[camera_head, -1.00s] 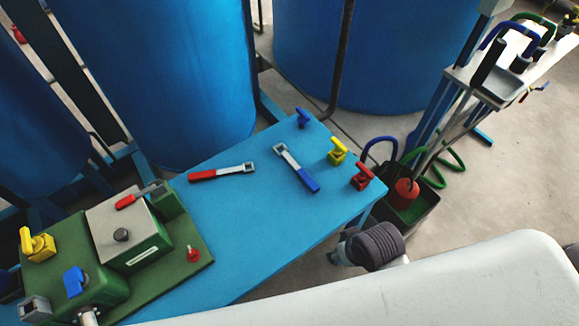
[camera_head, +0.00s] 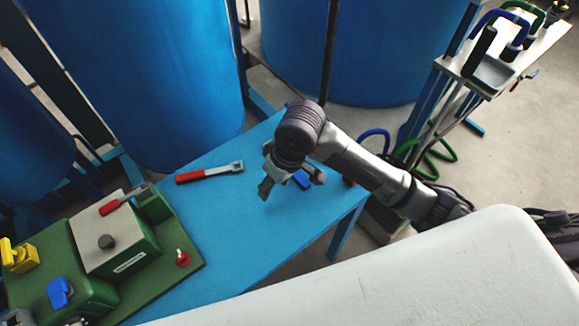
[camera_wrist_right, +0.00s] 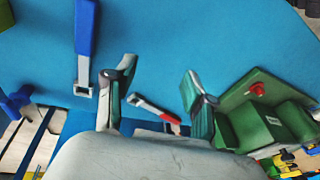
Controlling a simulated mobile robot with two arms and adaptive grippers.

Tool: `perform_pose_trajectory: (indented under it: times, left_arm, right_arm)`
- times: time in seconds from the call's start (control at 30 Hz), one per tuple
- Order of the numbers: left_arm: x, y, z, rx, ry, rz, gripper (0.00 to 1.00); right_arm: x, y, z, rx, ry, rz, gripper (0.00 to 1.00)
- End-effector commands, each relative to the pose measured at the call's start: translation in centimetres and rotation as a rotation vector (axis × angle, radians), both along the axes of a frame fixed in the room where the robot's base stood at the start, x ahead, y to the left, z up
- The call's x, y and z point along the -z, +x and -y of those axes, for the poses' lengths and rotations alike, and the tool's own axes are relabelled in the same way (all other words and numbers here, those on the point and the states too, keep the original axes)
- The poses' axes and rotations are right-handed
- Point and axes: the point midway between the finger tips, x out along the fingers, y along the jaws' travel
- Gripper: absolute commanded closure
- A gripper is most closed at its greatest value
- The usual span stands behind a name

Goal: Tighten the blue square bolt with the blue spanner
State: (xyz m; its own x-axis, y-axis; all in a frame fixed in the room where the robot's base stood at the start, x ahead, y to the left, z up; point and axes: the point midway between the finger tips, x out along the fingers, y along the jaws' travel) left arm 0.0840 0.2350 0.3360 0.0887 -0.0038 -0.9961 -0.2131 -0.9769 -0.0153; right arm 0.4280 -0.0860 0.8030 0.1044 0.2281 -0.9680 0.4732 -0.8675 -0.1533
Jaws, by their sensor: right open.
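The blue spanner lies on the blue table; in the head view only part of its blue handle (camera_head: 301,180) shows, the rest is behind my right gripper (camera_head: 290,182). In the right wrist view the blue spanner (camera_wrist_right: 86,30) lies left of my open right gripper (camera_wrist_right: 158,75), its metal end toward the bottom. It is not between the fingers, which are empty above the table. A blue piece (camera_head: 60,292) sits on the green machine at lower left; I cannot tell whether it is the square bolt. My left gripper is not in view.
A red spanner (camera_head: 210,173) lies on the blue table (camera_head: 225,225). The green machine (camera_head: 140,262) carries a yellow piece (camera_head: 20,256) and a red knob (camera_head: 183,258). A rack (camera_head: 495,72) stands at right. The table between machine and gripper is clear.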

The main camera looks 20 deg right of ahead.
Motion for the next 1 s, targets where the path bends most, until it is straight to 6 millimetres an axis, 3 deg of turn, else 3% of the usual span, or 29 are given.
perform_pose_trajectory:
  times: [0.03, 0.2, 0.43, 0.57, 0.8, 1.0]
  left_arm:
    - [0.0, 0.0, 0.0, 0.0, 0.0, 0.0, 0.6]
    - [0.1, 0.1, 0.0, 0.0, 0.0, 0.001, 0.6]
    - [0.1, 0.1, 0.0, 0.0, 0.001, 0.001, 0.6]
    - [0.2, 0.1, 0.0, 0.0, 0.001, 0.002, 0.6]
    - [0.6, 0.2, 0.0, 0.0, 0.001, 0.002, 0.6]
    - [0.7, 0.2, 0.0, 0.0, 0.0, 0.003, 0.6]
  right_arm:
    - [-1.1, 1.7, 1.0, 0.006, -0.045, -0.009, 0.46]
    - [-4.0, 4.9, 4.1, 0.067, -0.157, -0.077, 0.46]
    - [-6.2, 6.6, 6.6, 0.136, -0.223, -0.122, 0.46]
    - [-4.7, 6.5, 6.7, 0.14, -0.227, -0.128, 0.46]
    - [0.0, 6.6, 6.7, 0.139, -0.225, -0.126, 0.46]
    - [2.0, 6.6, 6.6, 0.139, -0.224, -0.124, 0.46]
